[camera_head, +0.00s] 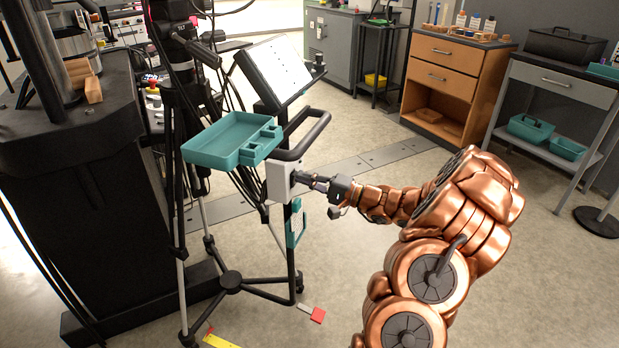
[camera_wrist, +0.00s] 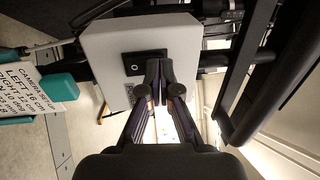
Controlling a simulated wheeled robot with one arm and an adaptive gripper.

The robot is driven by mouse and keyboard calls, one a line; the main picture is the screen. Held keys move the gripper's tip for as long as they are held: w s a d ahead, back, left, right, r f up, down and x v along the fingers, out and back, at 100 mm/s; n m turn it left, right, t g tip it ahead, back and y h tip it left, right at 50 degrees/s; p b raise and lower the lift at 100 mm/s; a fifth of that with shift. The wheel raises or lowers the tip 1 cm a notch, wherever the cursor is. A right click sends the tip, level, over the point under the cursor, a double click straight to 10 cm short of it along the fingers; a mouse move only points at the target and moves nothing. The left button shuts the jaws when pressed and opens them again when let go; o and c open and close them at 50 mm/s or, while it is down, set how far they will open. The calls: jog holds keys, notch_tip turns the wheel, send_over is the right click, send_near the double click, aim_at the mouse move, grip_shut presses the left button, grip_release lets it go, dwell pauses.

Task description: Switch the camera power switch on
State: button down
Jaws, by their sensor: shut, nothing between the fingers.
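The camera power switch is a black rocker switch (camera_wrist: 137,67) on the face of a white box (camera_wrist: 108,48) in the wrist view. The rocker bears a small white circle mark. My gripper (camera_wrist: 159,66) is shut and empty, its fingertips over the right part of the switch's black plate. I cannot tell whether they touch it, and they hide that part. In the head view the white box (camera_head: 279,183) is mounted on the stand's post below a black handle, and my gripper (camera_head: 298,176) reaches it from the right. The switch's position cannot be told.
A black curved handle (camera_head: 303,137) is just above the box. A teal tray (camera_head: 213,150) and a tilted screen (camera_head: 274,70) are on the stand. A printed label (camera_wrist: 30,92) hangs at left in the wrist view. Tripod legs stand close by; the floor to the right is open.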

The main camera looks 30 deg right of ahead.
jog(key=s+d+r, duration=0.1)
jog(key=s+d, duration=0.6)
jog(key=s, duration=0.4)
jog(key=shift+d+r, duration=0.25)
jog(key=shift+r, duration=0.15)
dwell(0.3)
dwell(0.4)
